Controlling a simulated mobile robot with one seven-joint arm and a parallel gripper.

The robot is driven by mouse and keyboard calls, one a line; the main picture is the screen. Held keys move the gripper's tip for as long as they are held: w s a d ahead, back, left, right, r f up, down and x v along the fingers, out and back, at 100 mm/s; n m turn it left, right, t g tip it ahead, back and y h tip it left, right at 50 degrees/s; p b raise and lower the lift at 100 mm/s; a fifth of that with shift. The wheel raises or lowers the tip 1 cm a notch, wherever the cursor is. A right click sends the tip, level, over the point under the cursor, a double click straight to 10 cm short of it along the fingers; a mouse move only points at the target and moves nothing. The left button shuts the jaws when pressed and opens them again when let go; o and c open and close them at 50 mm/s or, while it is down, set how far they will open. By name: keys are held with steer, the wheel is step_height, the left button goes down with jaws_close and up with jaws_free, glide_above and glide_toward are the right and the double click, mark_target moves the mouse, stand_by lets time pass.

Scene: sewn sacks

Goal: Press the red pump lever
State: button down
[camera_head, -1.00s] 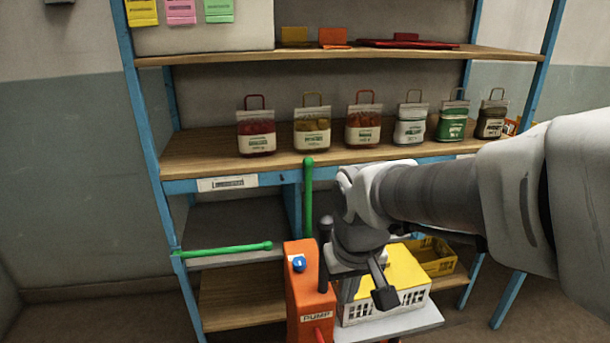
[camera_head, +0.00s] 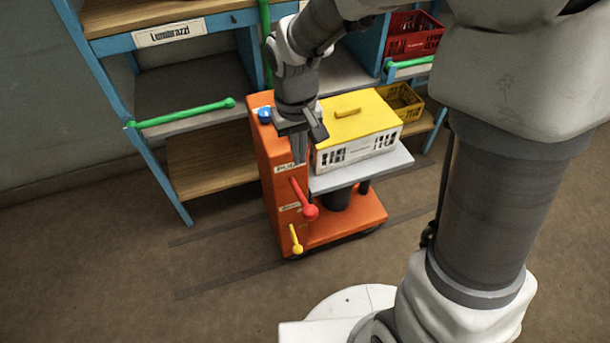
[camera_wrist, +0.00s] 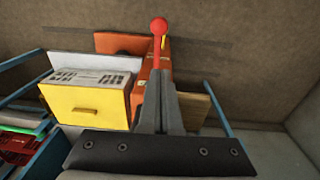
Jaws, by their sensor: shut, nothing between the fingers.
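The red pump lever (camera_head: 304,197) slants down from the front of the orange pump column (camera_head: 268,160) and ends in a red ball. In the wrist view its red ball (camera_wrist: 159,26) shows just beyond my fingertips. My gripper (camera_head: 299,160) is shut and empty, pointing down above the lever beside the column's top. In the wrist view my gripper (camera_wrist: 160,72) has its fingers together, in line with the lever. I cannot tell whether the fingertips touch the lever; a gap appears in the head view. A yellow lever (camera_head: 295,239) sits lower on the column.
A white crate with a yellow lid (camera_head: 358,119) stands on the grey platform (camera_head: 390,168) beside the column. A blue shelf unit (camera_head: 85,60) with green bars (camera_head: 185,113) stands behind. A red crate (camera_head: 413,36) is at the upper right. The floor in front is clear.

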steer(key=shift+f, duration=0.1)
steer(key=b, duration=0.4)
glide_above(307, 205)
steer(key=w+a, duration=0.1)
steer(key=w, duration=0.1)
step_height(307, 205, down, 11)
steer(key=shift+a+r, duration=0.1)
steer(key=shift+r, duration=0.1)
steer(key=shift+s+d+f, duration=0.35)
steer(key=shift+s+f, duration=0.3)
steer(key=shift+f, duration=0.2)
steer(key=shift+s+d+f+b, duration=0.15)
steer(key=shift+s+f+b, duration=0.15)
steer(key=shift+f, duration=0.1)
